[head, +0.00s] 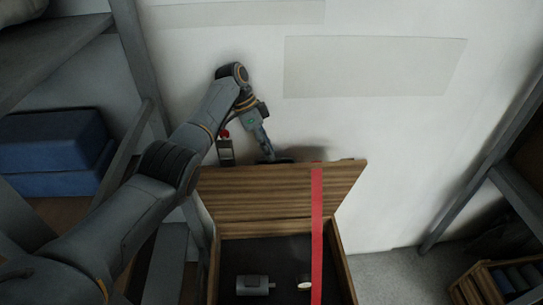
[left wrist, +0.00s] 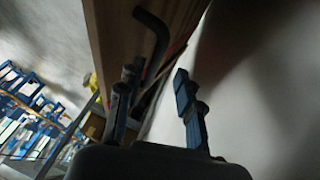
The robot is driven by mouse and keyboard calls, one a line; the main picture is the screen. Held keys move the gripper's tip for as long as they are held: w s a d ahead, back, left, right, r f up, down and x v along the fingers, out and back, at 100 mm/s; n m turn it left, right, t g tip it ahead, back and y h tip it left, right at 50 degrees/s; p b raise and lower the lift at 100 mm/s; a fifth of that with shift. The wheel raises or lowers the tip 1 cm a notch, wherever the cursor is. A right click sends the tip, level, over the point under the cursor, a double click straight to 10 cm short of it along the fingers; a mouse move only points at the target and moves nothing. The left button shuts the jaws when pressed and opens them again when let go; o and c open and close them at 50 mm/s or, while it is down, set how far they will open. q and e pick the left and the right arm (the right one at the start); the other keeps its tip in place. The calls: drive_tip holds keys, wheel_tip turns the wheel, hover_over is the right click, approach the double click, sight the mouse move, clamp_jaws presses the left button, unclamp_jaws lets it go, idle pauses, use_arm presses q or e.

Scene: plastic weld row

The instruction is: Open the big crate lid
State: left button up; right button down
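The big crate (head: 213,262) stands at the bottom centre of the head view, its inside exposed. Its slatted wooden lid (head: 255,195) is raised at the back, with its inner face toward me. My left gripper (head: 268,152) is at the lid's top edge, partly hidden behind it. In the left wrist view the left gripper's fingers (left wrist: 157,100) are apart. A dark bent handle (left wrist: 153,38) on the wooden lid (left wrist: 120,25) shows just beyond the left finger; I cannot tell whether they touch. My right gripper is out of view.
A red strap (head: 317,215) runs down across the lid and the crate opening. A grey part (head: 254,285) lies in the crate. Shelving with blue bins (head: 55,140) stands left. A smaller crate (head: 470,287) is at the lower right. A pale wall (head: 420,140) is behind.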

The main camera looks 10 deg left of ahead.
use_arm(q)
drive_tip(key=v, duration=0.4)
drive_tip(key=shift+r, duration=0.1)
